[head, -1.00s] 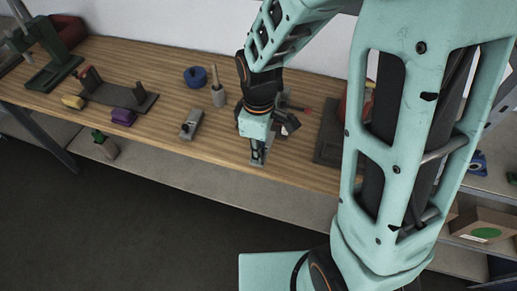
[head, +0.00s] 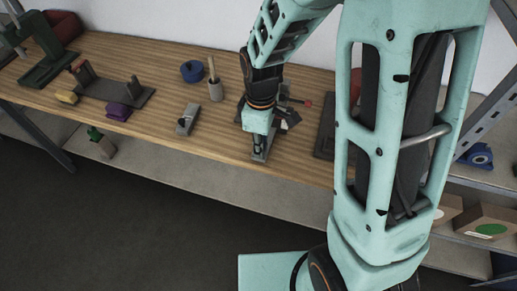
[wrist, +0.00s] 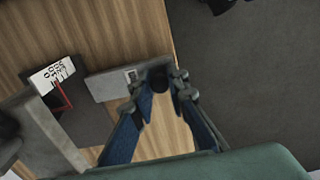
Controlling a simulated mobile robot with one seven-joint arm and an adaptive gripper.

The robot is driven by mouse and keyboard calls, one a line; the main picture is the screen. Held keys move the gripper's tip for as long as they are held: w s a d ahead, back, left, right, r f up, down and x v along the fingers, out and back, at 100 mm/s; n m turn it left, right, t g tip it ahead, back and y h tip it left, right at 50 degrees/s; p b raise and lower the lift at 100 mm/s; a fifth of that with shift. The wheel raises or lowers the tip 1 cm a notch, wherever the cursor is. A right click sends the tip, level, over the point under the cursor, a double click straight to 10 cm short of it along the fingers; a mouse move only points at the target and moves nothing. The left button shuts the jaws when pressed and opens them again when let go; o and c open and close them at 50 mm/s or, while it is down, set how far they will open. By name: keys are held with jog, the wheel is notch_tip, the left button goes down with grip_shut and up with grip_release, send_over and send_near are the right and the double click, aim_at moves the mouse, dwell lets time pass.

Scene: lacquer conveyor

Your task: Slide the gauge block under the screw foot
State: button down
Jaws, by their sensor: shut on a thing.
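A flat grey gauge block (wrist: 108,85) with a small printed mark lies along the wood in the wrist view. My gripper (wrist: 168,84) is shut on its dark knob-like end. In the head view my gripper (head: 259,152) is low at the table's front edge, with the grey block (head: 265,148) under it. A grey and dark fixture (wrist: 42,128) stands just left of the block in the wrist view. It is partly behind my wrist in the head view (head: 286,116). The screw foot cannot be made out clearly, nor the gap between it and the block.
A similar grey block (head: 187,119) lies left of my gripper. A blue round piece (head: 193,71), a grey cylinder with a stick (head: 215,89), a purple block (head: 118,111) and a dark bracket (head: 130,92) stand farther left. A dark plate (head: 325,135) is on the right.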

jog(key=shift+w+d, duration=0.25)
jog(key=shift+w, duration=0.45)
jog(key=shift+w+d, duration=0.25)
jog(key=shift+w, duration=0.45)
jog(key=shift+w+d, duration=0.25)
jog(key=shift+w, duration=0.45)
jog(key=c, duration=1.8)
grip_release()
notch_tip(320, 180, up, 12)
